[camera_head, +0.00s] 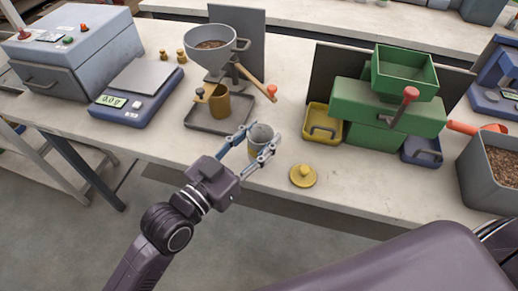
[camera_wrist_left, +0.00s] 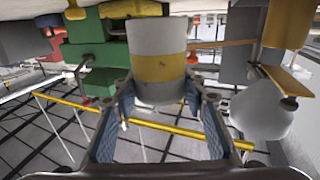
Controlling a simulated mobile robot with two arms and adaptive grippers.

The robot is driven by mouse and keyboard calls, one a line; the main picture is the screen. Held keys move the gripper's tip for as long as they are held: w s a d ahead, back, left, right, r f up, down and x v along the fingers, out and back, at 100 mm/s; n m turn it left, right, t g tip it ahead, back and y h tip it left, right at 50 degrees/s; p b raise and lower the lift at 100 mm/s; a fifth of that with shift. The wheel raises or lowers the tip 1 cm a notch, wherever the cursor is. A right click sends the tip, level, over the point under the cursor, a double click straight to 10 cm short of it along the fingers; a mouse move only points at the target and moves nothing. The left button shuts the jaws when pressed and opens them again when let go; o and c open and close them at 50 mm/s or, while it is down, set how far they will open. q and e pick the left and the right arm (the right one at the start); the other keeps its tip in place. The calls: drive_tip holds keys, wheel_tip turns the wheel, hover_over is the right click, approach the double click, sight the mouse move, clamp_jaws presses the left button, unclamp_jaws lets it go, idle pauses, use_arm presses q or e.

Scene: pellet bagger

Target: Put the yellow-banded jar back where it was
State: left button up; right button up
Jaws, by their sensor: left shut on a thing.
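The yellow-banded jar (camera_wrist_left: 157,68) is a pale grey cylinder with a yellow band around it in the left wrist view. In the head view the grey, open-topped jar (camera_head: 261,134) is near the table's front edge. My left gripper (camera_head: 256,143) is shut on it, with one finger on each side. I cannot tell whether its base touches the table. A yellow knobbed lid (camera_head: 303,176) lies on the table to the right of the jar. My right gripper is not in view.
Behind the jar, a brown cup (camera_head: 219,104) stands on a grey tray (camera_head: 205,126) under a funnel (camera_head: 214,53). A blue scale (camera_head: 135,100) is at left. A green machine (camera_head: 375,110) with a yellow bin (camera_head: 320,130) is at right. Bare tabletop lies left of the jar.

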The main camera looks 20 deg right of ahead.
sight(253, 156)
use_arm(q)
wheel_tip(253, 156, down, 4)
drive_tip(key=shift+f, duration=0.1)
drive_tip(key=shift+b, duration=0.35)
drive_tip(key=o, duration=1.4)
drive_tip(key=shift+f, duration=0.1)
drive_tip(key=shift+o, duration=0.2)
